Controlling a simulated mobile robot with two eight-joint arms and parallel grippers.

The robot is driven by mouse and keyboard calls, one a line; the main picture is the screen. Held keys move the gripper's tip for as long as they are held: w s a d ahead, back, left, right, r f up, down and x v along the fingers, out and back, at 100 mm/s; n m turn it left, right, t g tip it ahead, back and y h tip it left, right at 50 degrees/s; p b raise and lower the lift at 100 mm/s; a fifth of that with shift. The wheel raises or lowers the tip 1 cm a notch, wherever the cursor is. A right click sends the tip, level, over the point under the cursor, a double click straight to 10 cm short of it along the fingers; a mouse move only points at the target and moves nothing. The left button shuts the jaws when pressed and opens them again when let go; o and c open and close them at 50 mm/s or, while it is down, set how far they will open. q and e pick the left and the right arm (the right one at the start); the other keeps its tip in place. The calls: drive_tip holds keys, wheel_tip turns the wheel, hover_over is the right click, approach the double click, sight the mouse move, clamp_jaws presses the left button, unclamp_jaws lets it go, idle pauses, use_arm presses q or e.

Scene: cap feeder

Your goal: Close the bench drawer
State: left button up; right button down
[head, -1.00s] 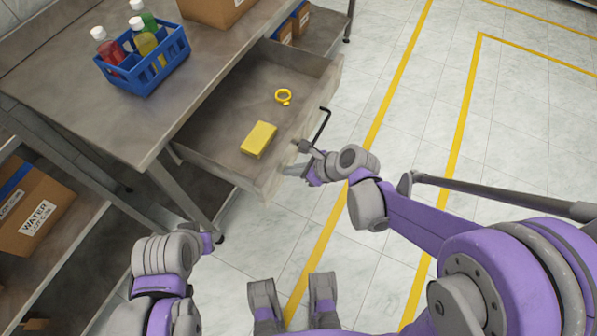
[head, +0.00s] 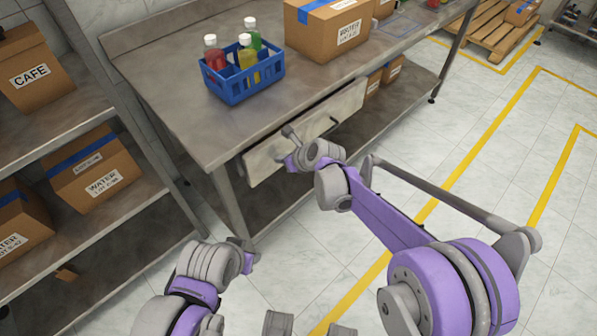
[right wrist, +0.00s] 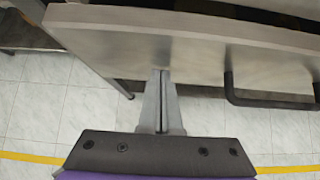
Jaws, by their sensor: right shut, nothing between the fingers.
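My right gripper (head: 288,143) is shut and empty at the left part of that face, left of the handle. In the right wrist view its fingertips (right wrist: 160,73) are at the drawer front (right wrist: 200,62), with the handle (right wrist: 265,97) to the right. My left gripper (head: 247,252) is low, apart from the bench; its fingers are unclear.
A blue crate (head: 243,90) with bottles and a cardboard box (head: 325,35) stand on the bench. A shelf (head: 100,240) with boxes is at the left.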

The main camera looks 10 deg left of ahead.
sight(276, 151)
drive_tip(key=w+a, duration=0.2)
drive_tip(key=a, duration=0.1)
use_arm(q)
drive_tip(key=shift+s+d, duration=0.1)
use_arm(e)
drive_tip(key=shift+w+r, duration=0.1)
use_arm(q)
drive_tip(key=shift+r, duration=0.1)
use_arm(e)
drive_tip(key=shift+a, duration=0.1)
